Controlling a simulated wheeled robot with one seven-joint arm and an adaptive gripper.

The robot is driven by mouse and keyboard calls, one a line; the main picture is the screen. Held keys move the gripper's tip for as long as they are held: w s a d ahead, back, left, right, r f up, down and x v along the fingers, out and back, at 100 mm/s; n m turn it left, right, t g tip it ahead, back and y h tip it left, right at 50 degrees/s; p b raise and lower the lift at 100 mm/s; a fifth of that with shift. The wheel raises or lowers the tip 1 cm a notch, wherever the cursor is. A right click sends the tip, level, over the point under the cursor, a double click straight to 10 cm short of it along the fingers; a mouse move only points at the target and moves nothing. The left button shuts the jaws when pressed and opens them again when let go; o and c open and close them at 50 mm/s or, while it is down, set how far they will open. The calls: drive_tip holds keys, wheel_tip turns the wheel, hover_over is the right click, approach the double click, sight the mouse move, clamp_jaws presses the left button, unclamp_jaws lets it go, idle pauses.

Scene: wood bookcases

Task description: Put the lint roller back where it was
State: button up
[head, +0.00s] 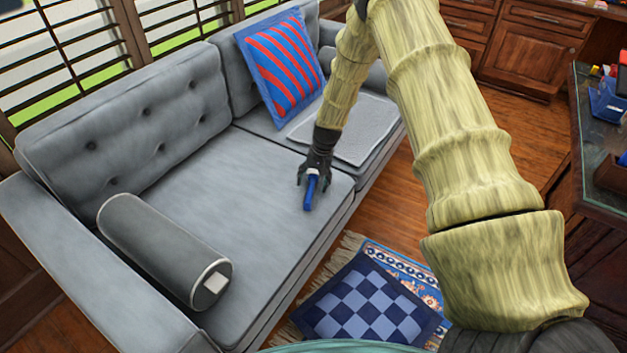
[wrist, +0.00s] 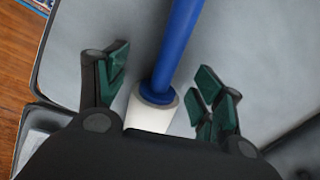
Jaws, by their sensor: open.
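The lint roller (head: 311,193) has a blue handle and lies on the grey sofa seat (head: 230,180), near its front edge and the gap between the seat cushions. In the wrist view its blue handle (wrist: 180,50) runs up and away, with the white roll (wrist: 150,113) close to the palm. Part of the white roll is hidden under the palm.
A grey bolster (head: 165,248) lies at the sofa's left end. A red-and-blue striped pillow (head: 280,65) and a folded grey blanket (head: 345,130) are on the right seat. A checkered blue cushion (head: 365,305) lies on the floor rug. A desk (head: 605,180) stands at right.

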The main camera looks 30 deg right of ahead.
wheel_tip(320, 180, up, 12)
drive_tip(key=s+d+p, duration=0.1)
drive_tip(key=d, duration=0.1)
drive_tip(key=shift+s+p, duration=0.2)
drive_tip(key=shift+p, duration=0.15)
